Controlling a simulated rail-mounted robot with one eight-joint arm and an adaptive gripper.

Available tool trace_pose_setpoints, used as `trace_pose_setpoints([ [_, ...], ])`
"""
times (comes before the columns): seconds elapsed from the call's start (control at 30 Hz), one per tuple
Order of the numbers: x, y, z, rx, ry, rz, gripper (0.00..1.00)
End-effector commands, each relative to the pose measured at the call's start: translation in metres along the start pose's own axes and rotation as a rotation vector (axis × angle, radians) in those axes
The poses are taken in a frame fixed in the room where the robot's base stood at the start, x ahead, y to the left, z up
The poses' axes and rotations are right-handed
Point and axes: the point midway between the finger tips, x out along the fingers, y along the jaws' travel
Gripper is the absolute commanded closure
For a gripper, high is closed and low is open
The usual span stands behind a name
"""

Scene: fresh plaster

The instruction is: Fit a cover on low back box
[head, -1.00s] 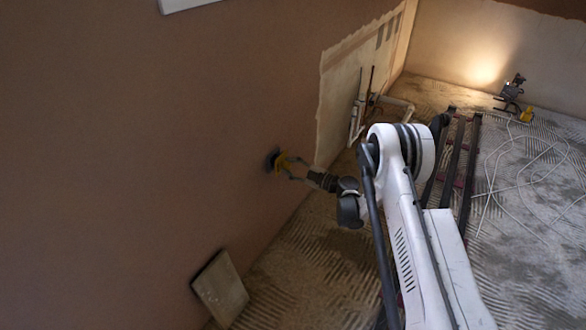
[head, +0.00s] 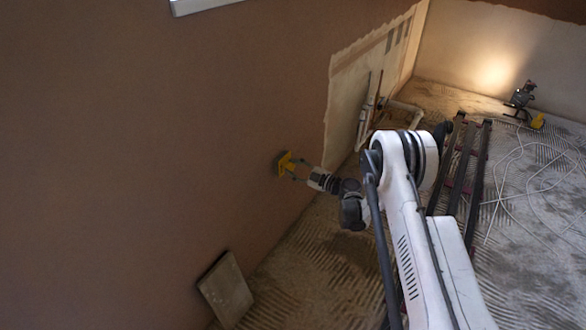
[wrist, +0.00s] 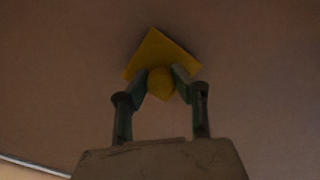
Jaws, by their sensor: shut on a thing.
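A yellow square cover (head: 286,163) is against or very near the brown plaster wall, low down. In the wrist view the cover (wrist: 157,50) is turned like a diamond, with a round yellow knob (wrist: 160,82) on its near side. My gripper (head: 297,168) is shut on the knob, one finger on each side, as the wrist view (wrist: 161,84) also shows. The back box is not visible; the cover hides the wall behind it. I cannot tell whether the cover is seated flush.
A square board (head: 226,290) leans at the foot of the wall. Pipes (head: 365,118) stand by the bare wall patch. Dark rails (head: 466,165) and loose white cable (head: 520,180) lie on the ridged floor, with a work lamp (head: 522,95) beyond.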

Motion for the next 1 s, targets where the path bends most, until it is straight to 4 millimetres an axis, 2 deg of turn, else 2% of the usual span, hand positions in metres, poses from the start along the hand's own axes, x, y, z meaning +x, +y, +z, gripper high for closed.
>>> trace_pose_setpoints([
  [0.87,0.0064,0.0007,0.0006,0.000,0.000,0.001,1.00],
  [0.9,0.0063,0.0007,0.0006,0.000,0.000,0.001,0.76],
  [1.0,0.0063,0.0006,0.0005,0.000,0.000,0.000,0.62],
])
